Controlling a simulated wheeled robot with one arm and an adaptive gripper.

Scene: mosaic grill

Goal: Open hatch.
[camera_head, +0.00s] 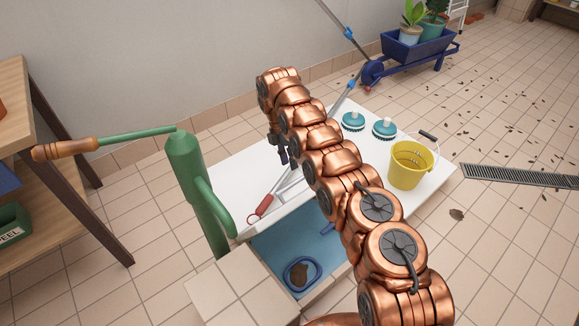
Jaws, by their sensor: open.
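I cannot make out a clear hatch in the head view. A long metal floor grating (525,177) lies in the tiled floor at the right. My copper arm reaches from the lower right up to the middle. My gripper (282,150) shows as small dark parts below the arm's far end, above the white top (233,165). It is open, and no object shows between its fingers. The arm hides part of the white top and of the basin.
A green pump (190,170) with a wooden handle stands beside a blue-lined basin (275,248). A red-handled tool (264,205), two teal brushes (384,128) and a yellow bucket (407,166) rest on the white top. A blue planter cart (420,50) stands behind. Open tiled floor lies right.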

